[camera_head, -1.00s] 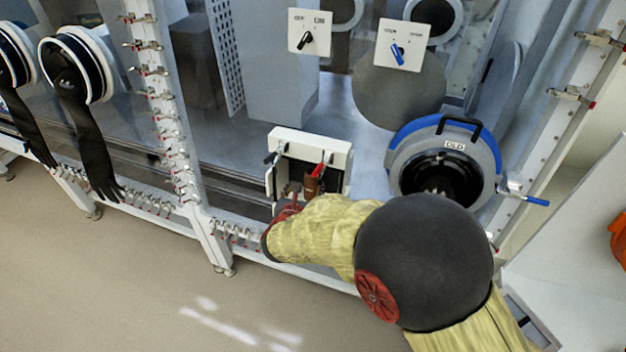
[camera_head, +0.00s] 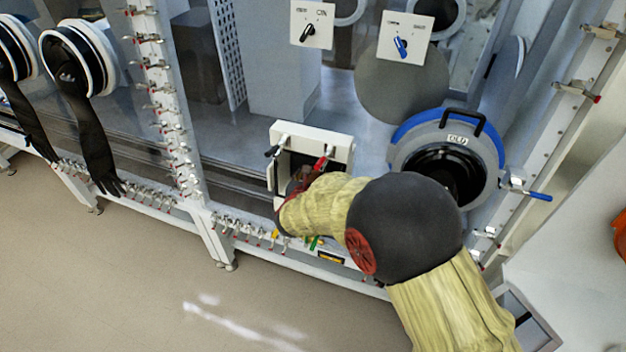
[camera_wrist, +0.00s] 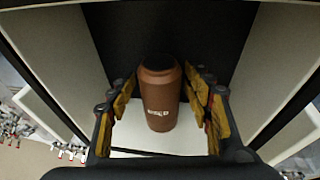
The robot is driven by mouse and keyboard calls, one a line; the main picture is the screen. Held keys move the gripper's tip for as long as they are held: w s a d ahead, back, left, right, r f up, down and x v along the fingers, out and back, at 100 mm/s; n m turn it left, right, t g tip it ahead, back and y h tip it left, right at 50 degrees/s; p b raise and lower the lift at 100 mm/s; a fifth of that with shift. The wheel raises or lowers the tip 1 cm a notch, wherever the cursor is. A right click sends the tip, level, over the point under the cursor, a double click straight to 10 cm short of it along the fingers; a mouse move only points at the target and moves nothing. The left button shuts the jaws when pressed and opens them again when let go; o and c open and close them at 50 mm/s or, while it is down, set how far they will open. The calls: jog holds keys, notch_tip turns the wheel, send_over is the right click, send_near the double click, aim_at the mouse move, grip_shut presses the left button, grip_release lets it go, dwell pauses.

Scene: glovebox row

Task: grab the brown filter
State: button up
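The brown filter (camera_wrist: 160,95) is a brown canister with a dark top and a small white label. In the wrist view it stands inside a box-like white compartment (camera_head: 337,147) with a dark interior. My gripper (camera_wrist: 165,112) is inside the compartment with its yellow-padded fingers spread, one on each side of the filter. A gap shows on the left; on the right the fingers are close to it, and I cannot tell if they touch.
A round port marked OLD (camera_head: 447,165) with a blue rim and a blue-tipped lever is right of the compartment. Black gloves (camera_head: 88,140) hang at the left. Small clamps line the frame's lower edge. The compartment walls stand close on both sides of my gripper.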

jog(key=c, duration=1.1)
jog(key=shift+c, duration=0.2)
jog(key=shift+r, duration=0.2)
